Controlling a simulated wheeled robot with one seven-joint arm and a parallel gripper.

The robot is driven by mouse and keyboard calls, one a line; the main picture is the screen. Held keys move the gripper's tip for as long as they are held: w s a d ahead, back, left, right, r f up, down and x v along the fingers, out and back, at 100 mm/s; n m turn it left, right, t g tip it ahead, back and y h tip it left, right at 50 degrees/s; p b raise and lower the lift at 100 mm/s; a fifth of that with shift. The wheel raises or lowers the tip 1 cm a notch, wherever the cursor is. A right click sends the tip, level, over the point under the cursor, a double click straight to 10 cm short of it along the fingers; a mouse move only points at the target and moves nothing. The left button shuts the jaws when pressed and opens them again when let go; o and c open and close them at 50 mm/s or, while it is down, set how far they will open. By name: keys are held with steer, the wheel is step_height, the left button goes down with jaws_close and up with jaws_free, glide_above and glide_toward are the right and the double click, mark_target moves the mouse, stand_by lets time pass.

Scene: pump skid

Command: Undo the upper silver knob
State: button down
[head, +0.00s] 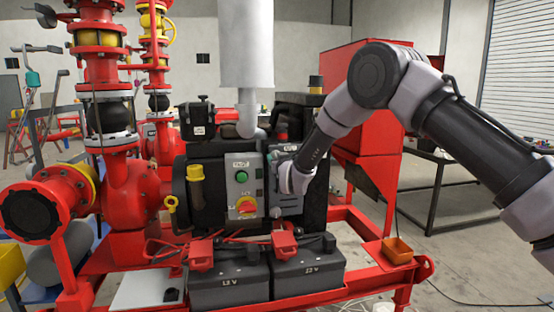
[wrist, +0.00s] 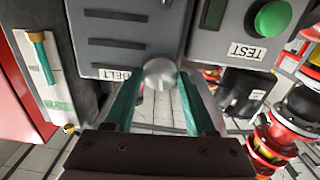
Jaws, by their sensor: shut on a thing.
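The silver knob (wrist: 158,73) sits at the edge of the grey slotted belt cover (wrist: 118,42), by the BELT label, in the wrist view. The two teal fingers of my gripper (wrist: 158,84) stand on either side of the knob and are shut on it. In the head view my gripper (head: 285,184) is at the cover (head: 290,204), right of the grey control box, and its wrist hides the fingertips and the knob.
The control box (head: 242,191) with a green button (head: 242,177) and a red-yellow switch (head: 246,206) is just left of my gripper. Two batteries (head: 228,288) stand below. Red pipework (head: 122,190) fills the left.

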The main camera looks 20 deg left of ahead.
steer(key=shift+f+m, duration=0.1)
steer(key=shift+m, duration=0.4)
steer(key=shift+c, duration=1.1)
jaws_free()
steer(key=shift+s, duration=0.1)
steer(key=v, duration=1)
steer(key=shift+s+d, duration=0.2)
steer(key=shift+d, duration=0.1)
